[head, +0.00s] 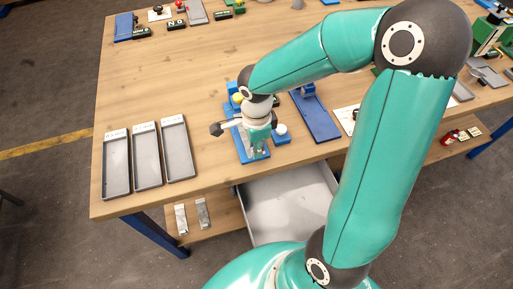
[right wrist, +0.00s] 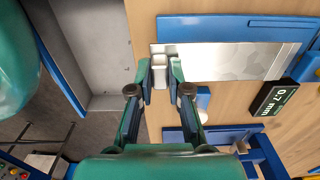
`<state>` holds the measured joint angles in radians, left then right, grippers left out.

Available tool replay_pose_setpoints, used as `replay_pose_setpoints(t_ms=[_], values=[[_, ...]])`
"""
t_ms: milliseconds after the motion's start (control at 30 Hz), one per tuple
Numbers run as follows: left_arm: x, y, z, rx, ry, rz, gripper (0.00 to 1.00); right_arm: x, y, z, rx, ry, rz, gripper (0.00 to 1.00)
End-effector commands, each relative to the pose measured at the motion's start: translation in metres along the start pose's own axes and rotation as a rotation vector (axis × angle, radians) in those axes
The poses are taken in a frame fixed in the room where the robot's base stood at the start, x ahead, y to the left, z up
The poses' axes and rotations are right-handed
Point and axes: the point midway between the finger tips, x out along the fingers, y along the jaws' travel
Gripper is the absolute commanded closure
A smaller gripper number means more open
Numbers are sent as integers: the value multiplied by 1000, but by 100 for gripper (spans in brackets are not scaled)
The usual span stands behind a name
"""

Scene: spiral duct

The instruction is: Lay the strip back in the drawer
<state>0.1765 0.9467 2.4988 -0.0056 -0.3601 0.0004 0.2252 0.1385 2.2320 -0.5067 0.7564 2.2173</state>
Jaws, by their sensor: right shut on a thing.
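My right gripper (head: 258,150) points down over a blue fixture (head: 238,133) near the table's front edge. In the right wrist view my right gripper (right wrist: 160,78) is shut on a small pale grey piece (right wrist: 160,68) at the near end of the shiny metal strip (right wrist: 230,62). The strip lies along a blue holder (right wrist: 262,28); whether it touches the holder is hard to tell. The drawer (head: 290,205) is pulled out below the table edge, with a bare grey floor. Its wall also shows in the right wrist view (right wrist: 108,101). My left gripper is not in view.
Three grey trays (head: 147,158) stand at the table's left. A blue plate (head: 316,118) lies right of the fixture. A black "0.7 mm" label (right wrist: 272,98) is near the strip. Two metal pieces (head: 202,213) lie on the lower shelf. The table's middle left is clear.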

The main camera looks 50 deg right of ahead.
Motion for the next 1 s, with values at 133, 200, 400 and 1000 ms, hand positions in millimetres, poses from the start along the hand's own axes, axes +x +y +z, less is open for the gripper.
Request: replay_pose_setpoints(t_ms=[133, 200, 400, 1000], values=[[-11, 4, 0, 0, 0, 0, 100, -17, 0, 0, 0, 0, -1, 100], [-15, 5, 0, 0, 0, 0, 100, -24, 0, 0, 0, -1, -2, 100], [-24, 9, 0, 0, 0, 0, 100, -41, 0, 0, 0, -1, -2, 100], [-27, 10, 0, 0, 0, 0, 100, -46, -2, 3, -36, 0, 0, 100]])
